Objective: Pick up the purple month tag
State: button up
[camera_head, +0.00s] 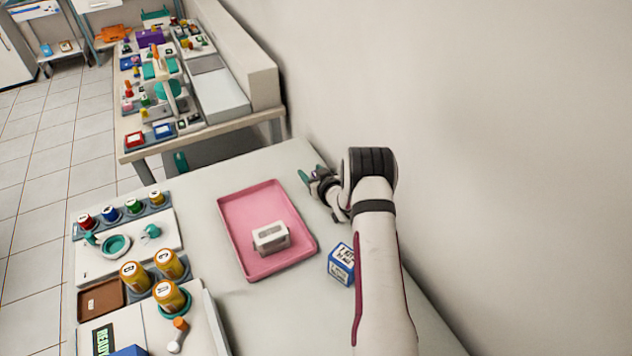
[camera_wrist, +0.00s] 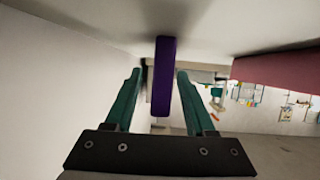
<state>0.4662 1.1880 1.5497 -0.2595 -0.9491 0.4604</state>
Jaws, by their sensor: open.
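The purple month tag (camera_wrist: 163,85) shows in the wrist view as a narrow upright purple slab. It stands between the two green fingers of my gripper (camera_wrist: 159,74), nearer the right finger, with a visible gap on the left. Whether the right finger touches it I cannot tell. The fingers are open. In the head view my gripper (camera_head: 312,182) is low at the table's far right edge, beside the pink tray. I cannot make out the tag there; it seems hidden by my gripper and arm.
A pink tray (camera_head: 236,222) holds a white slotted block (camera_head: 271,237). A blue and white box (camera_head: 342,263) stands right of the tray, close to my arm. Jars and white trays fill the table's left side. A wall rises close on the right.

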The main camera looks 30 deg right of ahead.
grip_shut()
dwell(0.3)
